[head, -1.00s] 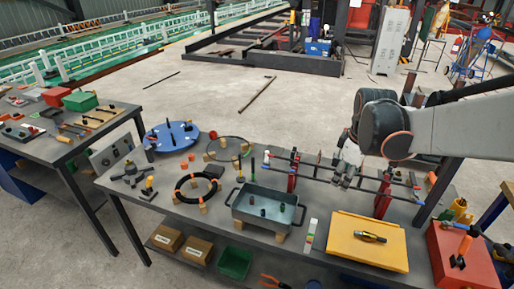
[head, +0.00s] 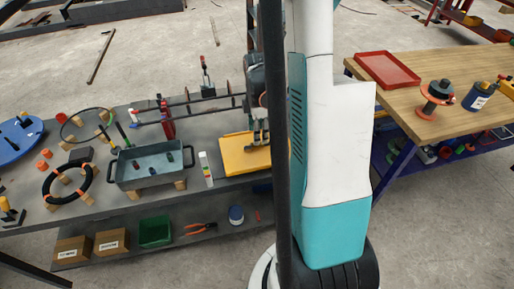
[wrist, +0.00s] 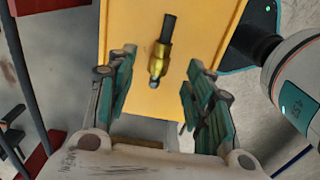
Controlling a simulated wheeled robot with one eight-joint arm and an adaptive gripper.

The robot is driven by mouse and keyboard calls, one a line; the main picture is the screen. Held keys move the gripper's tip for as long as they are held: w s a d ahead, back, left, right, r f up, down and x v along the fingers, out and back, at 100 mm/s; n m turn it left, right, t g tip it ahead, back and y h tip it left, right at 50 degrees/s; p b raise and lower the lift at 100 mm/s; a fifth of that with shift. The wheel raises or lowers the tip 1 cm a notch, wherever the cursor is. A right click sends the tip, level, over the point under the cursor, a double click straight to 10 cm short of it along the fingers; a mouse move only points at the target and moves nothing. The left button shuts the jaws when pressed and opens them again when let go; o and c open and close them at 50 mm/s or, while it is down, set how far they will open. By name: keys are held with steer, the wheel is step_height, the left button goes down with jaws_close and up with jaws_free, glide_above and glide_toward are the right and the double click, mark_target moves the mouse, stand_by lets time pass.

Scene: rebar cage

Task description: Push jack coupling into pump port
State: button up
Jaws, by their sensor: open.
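In the wrist view the jack coupling (wrist: 161,52), a brass body with a black end and small silver tip, lies on a yellow board (wrist: 116,85). My gripper (wrist: 160,68) is open, with its green-padded fingers on either side of the coupling in that picture and nothing between them touching it. In the head view my gripper (head: 260,140) is over the yellow board (head: 235,160) at the table's right end. The coupling cannot be made out there. The pump port is not identifiable now; my arm and a dark post cover the area right of the board.
A grey tray (head: 122,177) with small dark pieces, a colour-striped block (head: 206,168) and a rebar frame with a red stand (head: 167,124) occupy the grey table. A wooden bench with a red tray (head: 388,69) stands at the right. Bare floor lies between them.

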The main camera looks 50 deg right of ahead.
mark_target(258, 146)
steer(key=shift+a+f+b, duration=0.1)
steer(key=shift+f+b, duration=1)
steer(key=shift+f, duration=1.9)
steer(key=shift+r, duration=0.1)
steer(key=shift+c, duration=0.6)
jaws_close()
